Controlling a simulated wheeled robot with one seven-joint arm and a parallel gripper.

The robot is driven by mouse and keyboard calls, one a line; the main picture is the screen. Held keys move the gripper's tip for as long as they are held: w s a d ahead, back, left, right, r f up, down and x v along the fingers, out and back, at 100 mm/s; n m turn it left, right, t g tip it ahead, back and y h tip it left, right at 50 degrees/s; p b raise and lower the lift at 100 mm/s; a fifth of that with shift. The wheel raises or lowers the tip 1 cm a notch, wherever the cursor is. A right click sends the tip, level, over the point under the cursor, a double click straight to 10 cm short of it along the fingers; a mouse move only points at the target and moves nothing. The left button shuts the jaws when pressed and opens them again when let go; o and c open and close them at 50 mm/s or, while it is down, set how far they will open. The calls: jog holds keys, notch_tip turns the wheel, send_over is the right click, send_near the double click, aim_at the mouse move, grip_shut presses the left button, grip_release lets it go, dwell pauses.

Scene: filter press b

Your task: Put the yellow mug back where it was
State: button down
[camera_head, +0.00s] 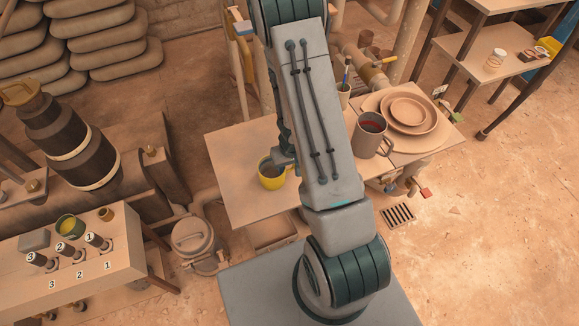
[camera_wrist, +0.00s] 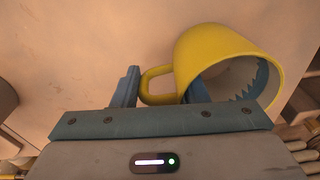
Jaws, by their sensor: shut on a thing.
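The yellow mug (camera_head: 271,174) is at the left part of the wooden table (camera_head: 238,190), left of my arm in the head view. My gripper (camera_head: 284,158) is at its far right side, partly hidden by my arm. In the wrist view my gripper (camera_wrist: 160,88) is shut on the yellow mug (camera_wrist: 215,48) at its handle side. One finger shows beyond the handle, and a toothed blue part shows within the mug's opening. The mug looks about upright in the head view. I cannot tell whether its base touches the table.
A grey-brown mug (camera_head: 370,135) with dark red contents stands right of my arm, beside stacked plates (camera_head: 408,109). A cup with brushes (camera_head: 344,92) stands behind it. The table's left and front parts are bare. A bench with numbered items (camera_head: 80,262) is at lower left.

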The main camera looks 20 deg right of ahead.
jog(key=shift+f, duration=0.15)
jog(key=c, duration=0.8)
grip_release()
jog(key=shift+c, duration=0.2)
jog(key=w+d+r+t+h+p, duration=0.1)
jog(key=r+p, duration=0.2)
jog(key=r, duration=0.8)
jog(key=d+r+m+t+h+p, duration=0.15)
jog(key=r+p, duration=0.25)
jog(key=r, duration=0.6)
jog(key=w+d+r+n+t+h+p, duration=0.1)
jog(key=r+p, duration=0.2)
jog(key=r, duration=0.8)
jog(key=s+a+r+y, duration=0.1)
jog(key=s+a+r, duration=0.3)
jog(key=s, duration=0.4)
jog(key=s+a+r+n+g+y, duration=0.1)
jog(key=s+a+r+y, duration=0.1)
jog(key=s+a+r, duration=0.3)
notch_tip(320, 180, up, 3)
jog(key=s, duration=0.2)
jog(key=shift+s+f, duration=0.2)
jog(key=shift+s, duration=0.15)
